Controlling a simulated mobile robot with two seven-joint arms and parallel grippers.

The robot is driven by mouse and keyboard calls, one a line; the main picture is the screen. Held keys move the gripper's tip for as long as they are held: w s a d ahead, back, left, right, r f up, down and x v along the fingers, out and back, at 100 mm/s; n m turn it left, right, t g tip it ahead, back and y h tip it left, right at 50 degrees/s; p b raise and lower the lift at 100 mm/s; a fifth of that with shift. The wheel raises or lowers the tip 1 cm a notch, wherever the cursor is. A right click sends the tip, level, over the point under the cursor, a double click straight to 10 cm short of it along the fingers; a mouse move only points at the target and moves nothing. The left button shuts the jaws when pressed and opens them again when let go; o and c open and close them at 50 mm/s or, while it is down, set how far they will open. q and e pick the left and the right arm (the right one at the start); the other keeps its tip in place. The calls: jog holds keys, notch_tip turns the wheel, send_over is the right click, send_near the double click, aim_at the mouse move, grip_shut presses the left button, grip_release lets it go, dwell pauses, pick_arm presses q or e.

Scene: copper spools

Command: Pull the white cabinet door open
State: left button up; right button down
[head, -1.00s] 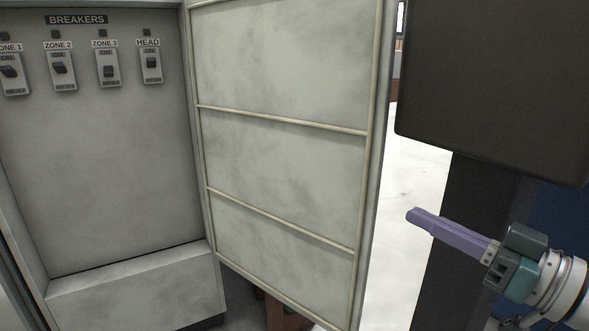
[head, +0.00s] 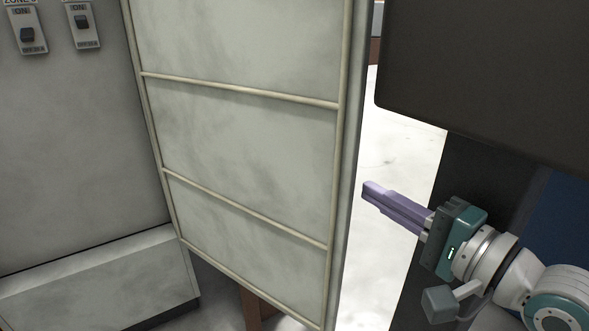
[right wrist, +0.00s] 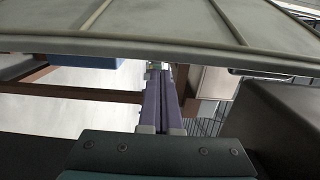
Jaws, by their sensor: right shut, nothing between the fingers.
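The white cabinet door (head: 245,140) stands swung open. Its ribbed inner face fills the middle of the head view, and the grey cabinet interior (head: 80,140) shows to its left. My right gripper (head: 368,192) is shut and empty, its purple fingers pointing left just beyond the door's free edge in the head view. In the right wrist view the shut fingers (right wrist: 156,75) point towards the door (right wrist: 170,20), whose edge crosses the top. I cannot tell whether the tips touch it. The door's outer face and handle are hidden. My left gripper is not in view.
Breaker switches (head: 83,24) are on the cabinet's back panel. A large dark box-like body (head: 485,75) stands at the upper right, close above my right arm. Pale floor (head: 390,130) shows between it and the door. A brown post (head: 250,308) shows below the door.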

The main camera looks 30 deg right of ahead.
jog(key=shift+w+a, duration=0.1)
jog(key=shift+w, duration=0.75)
